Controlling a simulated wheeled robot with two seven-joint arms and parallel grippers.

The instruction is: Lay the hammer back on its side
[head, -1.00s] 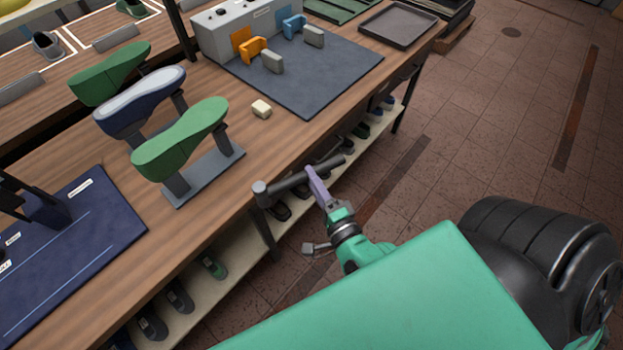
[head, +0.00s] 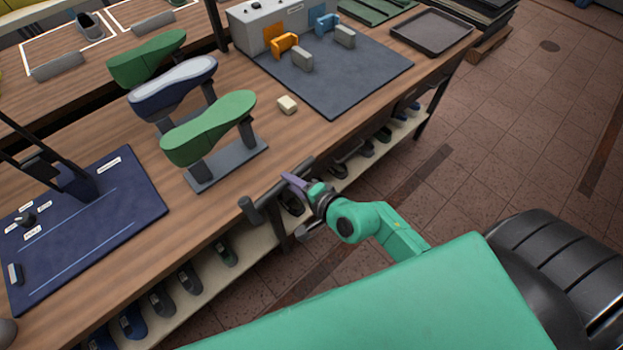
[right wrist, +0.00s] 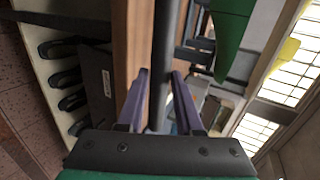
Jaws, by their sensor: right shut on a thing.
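The hammer (head: 252,210) is dark grey, with a thick cylindrical end toward the left and a slim handle running up to the right. In the head view it overlaps the front edge of the workbench. My right gripper (head: 294,183), with purple fingers, is shut on the handle. In the right wrist view the dark handle (right wrist: 163,60) stands between the two purple fingers (right wrist: 158,100). I cannot tell whether the hammer touches the bench. My left gripper is not in view.
Green and blue shoe lasts (head: 210,130) stand on supports on the workbench (head: 290,135). A small cream block (head: 287,104) lies beside them. A blue mat (head: 110,235) with a dark fixture is at left, a grey mat (head: 340,85) behind. Shoes line the shelf (head: 210,290) below.

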